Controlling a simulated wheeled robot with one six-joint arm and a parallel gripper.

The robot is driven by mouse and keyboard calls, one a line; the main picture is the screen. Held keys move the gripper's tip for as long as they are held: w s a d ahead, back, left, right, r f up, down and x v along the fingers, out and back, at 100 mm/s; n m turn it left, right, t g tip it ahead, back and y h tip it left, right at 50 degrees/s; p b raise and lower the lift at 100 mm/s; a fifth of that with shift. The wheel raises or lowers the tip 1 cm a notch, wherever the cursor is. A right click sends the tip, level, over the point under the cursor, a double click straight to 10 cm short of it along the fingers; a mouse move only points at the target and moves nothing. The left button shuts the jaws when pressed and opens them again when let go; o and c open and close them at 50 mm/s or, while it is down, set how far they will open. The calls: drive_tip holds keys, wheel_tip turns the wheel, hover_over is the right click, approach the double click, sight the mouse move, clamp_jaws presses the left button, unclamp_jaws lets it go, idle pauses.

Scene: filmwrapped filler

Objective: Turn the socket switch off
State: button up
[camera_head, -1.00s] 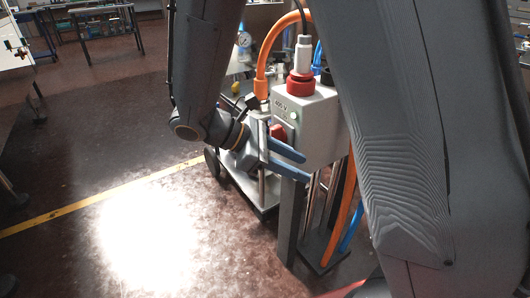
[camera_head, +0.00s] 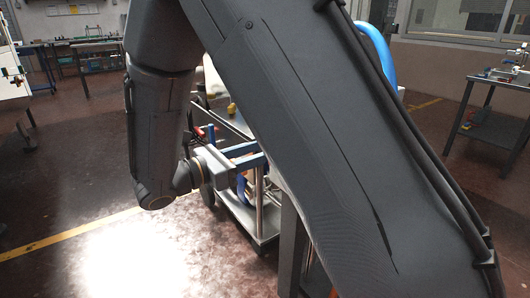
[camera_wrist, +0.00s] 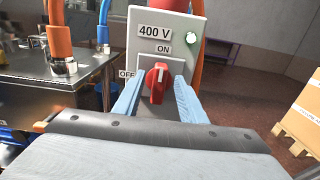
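The switch is a red rotary knob (camera_wrist: 157,83) on a light grey socket box (camera_wrist: 183,28) marked 400 V. In the wrist view its white mark stands about upright, toward the ON label above; the OFF label is at left. My gripper (camera_wrist: 159,88) is open, with one blue finger on each side of the knob. I cannot tell whether either finger touches it. In the head view my gripper (camera_head: 250,172) shows partly, and my arm hides the knob and the box.
A green lamp (camera_wrist: 190,36) is on the box. A metal bench (camera_wrist: 50,85) with orange and blue hoses stands left in the wrist view, and a carton (camera_wrist: 304,112) on a pallet is at right. A wheeled cart (camera_head: 243,222) is beside my gripper in the head view.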

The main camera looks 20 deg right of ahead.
drive_tip(key=shift+x, duration=0.95)
drive_tip(key=shift+c, duration=0.5)
clamp_jaws()
drive_tip(key=shift+r+n+p, duration=0.1)
drive_tip(key=shift+n+p, duration=0.3)
drive_tip(key=shift+p, duration=0.6)
drive_tip(key=shift+w+a+f+n+p, duration=0.1)
drive_tip(key=shift+w+f+n+p, duration=0.25)
drive_tip(key=shift+n+p, duration=2.55)
drive_tip(key=shift+w+a+f+n+p, duration=0.1)
drive_tip(key=shift+w+f+n+p, duration=0.2)
drive_tip(key=shift+n+p, duration=2.6)
drive_tip(key=shift+w+a+f+n+p, duration=0.15)
drive_tip(key=shift+f+n+p, duration=0.25)
drive_tip(key=shift+n+p, duration=2.45)
